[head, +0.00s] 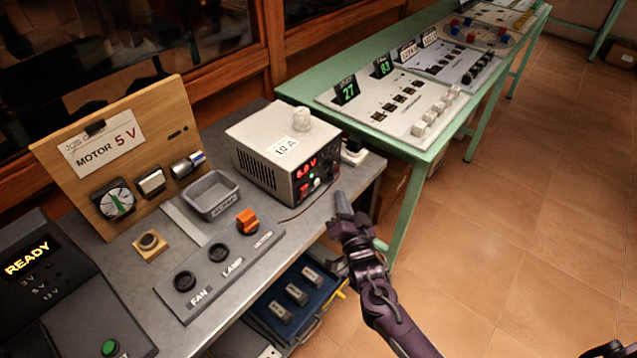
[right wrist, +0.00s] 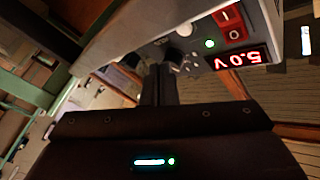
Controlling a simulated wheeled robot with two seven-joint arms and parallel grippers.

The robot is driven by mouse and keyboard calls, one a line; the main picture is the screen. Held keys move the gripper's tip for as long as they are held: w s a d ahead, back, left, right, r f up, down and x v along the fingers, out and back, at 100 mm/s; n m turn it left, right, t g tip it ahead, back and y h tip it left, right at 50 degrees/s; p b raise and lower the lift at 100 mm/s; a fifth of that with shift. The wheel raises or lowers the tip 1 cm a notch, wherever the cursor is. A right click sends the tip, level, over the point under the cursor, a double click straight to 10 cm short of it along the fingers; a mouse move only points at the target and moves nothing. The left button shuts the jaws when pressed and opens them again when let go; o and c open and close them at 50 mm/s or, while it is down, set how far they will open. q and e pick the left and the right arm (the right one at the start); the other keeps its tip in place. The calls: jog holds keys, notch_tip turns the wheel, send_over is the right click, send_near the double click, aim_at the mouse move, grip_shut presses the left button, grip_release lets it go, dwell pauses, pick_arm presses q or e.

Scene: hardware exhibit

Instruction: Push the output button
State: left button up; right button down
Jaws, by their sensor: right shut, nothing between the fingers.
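A green light (right wrist: 210,43) and a red rocker switch (right wrist: 231,22) sit beside the display. Small knobs or buttons show farther along the panel; no output label is readable. My right gripper (head: 342,203) is shut and empty, in front of the panel and apparently apart from it. Its fingers (right wrist: 160,85) point at the panel. My left gripper is out of view.
A control plate (head: 222,262) with fan and lamp knobs and a grey tray (head: 211,194) lie left on the bench. A wooden motor board (head: 120,150) stands behind. A green table (head: 420,149) with exhibits stands at right.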

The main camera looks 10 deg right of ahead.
aim_at(317, 183)
dwell(0.5)
jog(key=s+d+n+g+p, duration=0.1)
jog(key=n+p, duration=0.1)
jog(key=n, duration=0.2)
jog(key=s+d+n+g+p, duration=0.1)
jog(key=n+p, duration=0.2)
jog(key=n, duration=0.1)
jog(key=s+d+n+g+p, duration=0.1)
jog(key=n+g+p, duration=0.1)
jog(key=n, duration=0.3)
jog(key=shift+s+d+r+p, duration=0.1)
jog(key=shift+s+r+p, duration=0.25)
jog(key=shift+p, duration=0.35)
jog(key=shift+f, duration=0.1)
jog(key=w+a+b, duration=0.3)
jog(key=w+a, duration=0.1)
jog(key=w, duration=0.1)
jog(key=shift+w+a+f+b, duration=0.15)
jog(key=shift+w+b, duration=0.1)
jog(key=shift+b, duration=0.15)
jog(key=shift+w+a+b, duration=0.3)
jog(key=shift+w+a, duration=0.3)
jog(key=shift+w, duration=0.1)
jog(key=shift+r, duration=0.2)
